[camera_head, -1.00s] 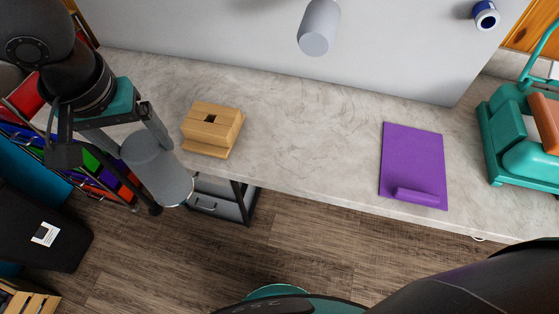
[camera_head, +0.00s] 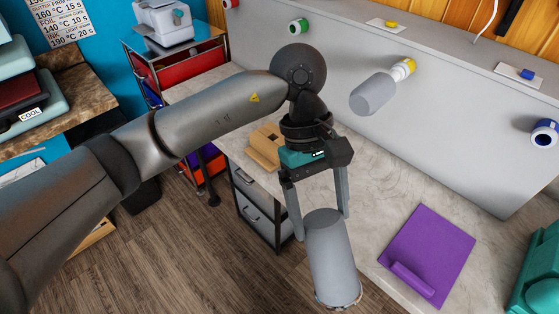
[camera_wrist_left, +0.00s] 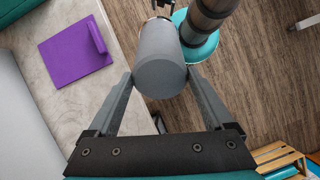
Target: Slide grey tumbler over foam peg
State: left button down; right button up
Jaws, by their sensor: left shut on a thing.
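My left gripper (camera_head: 322,222) is shut on a smooth grey cylinder, the grey tumbler (camera_head: 333,262). It holds the tumbler nearly upright in front of the counter's edge, its lower end hanging over the floor. In the left wrist view the fingers press on both sides of the tumbler (camera_wrist_left: 160,60). Another long grey cylinder (camera_head: 375,92), which looks like the foam peg, sticks out from the pale back panel, with a yellow ring at its wall end. The tumbler is well apart from it, nearer and lower.
On the counter lie a slotted wooden block (camera_head: 265,147), partly behind my gripper, and a purple mat (camera_head: 430,250) with a rolled edge. A teal machine (camera_head: 535,270) stands at right. Drawers (camera_head: 258,205) stand below.

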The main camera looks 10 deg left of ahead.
pick_arm(q)
jog(key=r+n+h, duration=0.1)
jog(key=n+h, duration=0.1)
jog(key=d+r+n+h+p, duration=0.1)
jog(key=n+h, duration=0.1)
jog(key=w+d+r+n+t+h, duration=0.1)
jog(key=n+h, duration=0.1)
jog(key=n, duration=0.1)
jog(key=shift+d+p, duration=0.25)
jog(key=shift+p, duration=0.05)
jog(key=w+a+f+n+t+h+p, duration=0.1)
jog(key=w+a+n+t+p, duration=0.3)
jog(key=a+n+t, duration=0.6)
jog(key=w+f+n+t, duration=0.1)
jog(key=n+t, duration=0.3)
jog(key=t, duration=0.3)
jog(key=shift+a, duration=0.15)
pick_arm(e)
notch_tip(320, 180, up, 6)
pick_arm(q)
jog(key=shift+a, duration=0.1)
pick_arm(e)
jog(key=shift+a, duration=0.1)
